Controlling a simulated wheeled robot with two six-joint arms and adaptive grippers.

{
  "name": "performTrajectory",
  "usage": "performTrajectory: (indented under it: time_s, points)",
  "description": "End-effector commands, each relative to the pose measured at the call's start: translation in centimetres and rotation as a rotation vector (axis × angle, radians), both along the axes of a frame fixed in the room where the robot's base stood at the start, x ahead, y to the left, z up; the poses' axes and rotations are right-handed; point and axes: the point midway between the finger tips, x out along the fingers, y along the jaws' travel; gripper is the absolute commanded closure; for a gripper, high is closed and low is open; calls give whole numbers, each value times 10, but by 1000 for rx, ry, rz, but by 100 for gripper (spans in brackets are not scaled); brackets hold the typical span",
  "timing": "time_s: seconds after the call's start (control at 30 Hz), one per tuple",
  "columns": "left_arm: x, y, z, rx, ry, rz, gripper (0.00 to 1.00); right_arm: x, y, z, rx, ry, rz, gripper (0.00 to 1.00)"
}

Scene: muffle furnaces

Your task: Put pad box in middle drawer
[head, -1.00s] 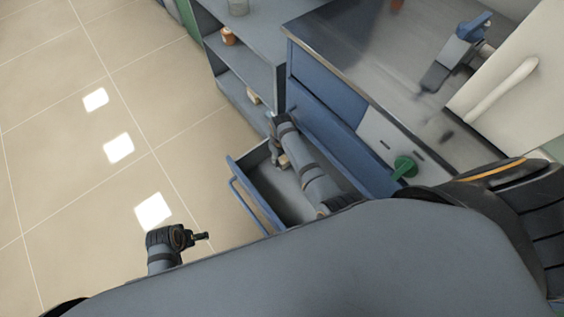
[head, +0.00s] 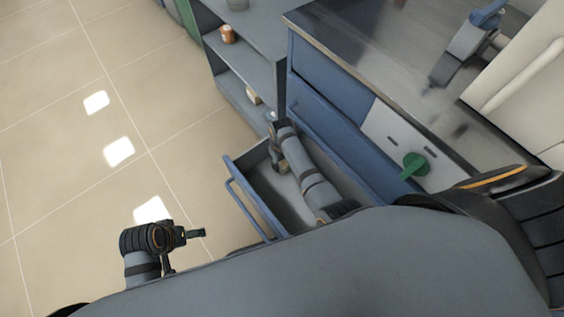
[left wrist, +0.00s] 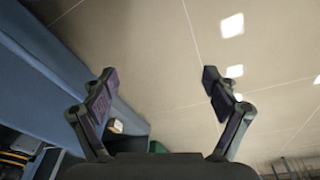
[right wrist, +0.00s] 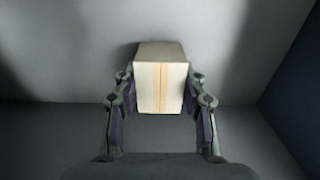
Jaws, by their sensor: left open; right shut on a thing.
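The pad box (right wrist: 160,85) is a pale cream block with a tan stripe. In the right wrist view it sits between the fingers of my right gripper (right wrist: 160,105), which is shut on it. In the head view my right gripper (head: 278,160) reaches down inside the open blue drawer (head: 253,207), near its far end. The box (head: 284,168) is mostly hidden there by the arm. I cannot tell if it touches the drawer floor. My left gripper (head: 190,235) is empty over the floor, left of the drawer; its fingers are spread in the left wrist view (left wrist: 160,90).
A grey shelf unit (head: 245,65) with an orange jar (head: 227,34) and a small box (head: 253,95) stands beyond the drawer. The blue cabinet (head: 330,75) and its metal top are at the right. A green knob (head: 414,163) sticks out of a pale panel. Floor at left is clear.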

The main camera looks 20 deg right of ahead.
Motion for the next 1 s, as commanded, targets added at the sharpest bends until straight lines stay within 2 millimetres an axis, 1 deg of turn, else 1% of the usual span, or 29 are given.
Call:
performTrajectory:
  time_s: [0.03,0.07,0.2,0.47,0.57,0.63,0.77,0.87,0.9,1.0]
  points:
    - [0,0,-1,-1,-1,0,13,0,0,-2,0,0,0,90]
    - [0,0,-1,-1,-2,0,13,0,0,-1,0,-1,0,55]
    - [0,0,-1,-1,-1,0,13,0,0,-1,0,0,0,36]
    - [0,0,-1,-1,-1,0,13,0,0,-1,0,0,0,36]
    - [0,0,1,1,4,1,13,0,0,3,0,0,0,36]
    - [1,2,-4,6,11,4,13,0,0,9,0,1,0,36]
    - [3,11,-24,26,32,15,13,0,0,24,0,0,0,36]
    - [3,19,-44,46,53,23,13,0,0,37,0,0,0,36]
    - [2,22,-53,53,61,26,13,0,0,41,0,0,0,36]
    - [-3,29,-82,64,54,32,13,0,0,45,0,1,0,36]
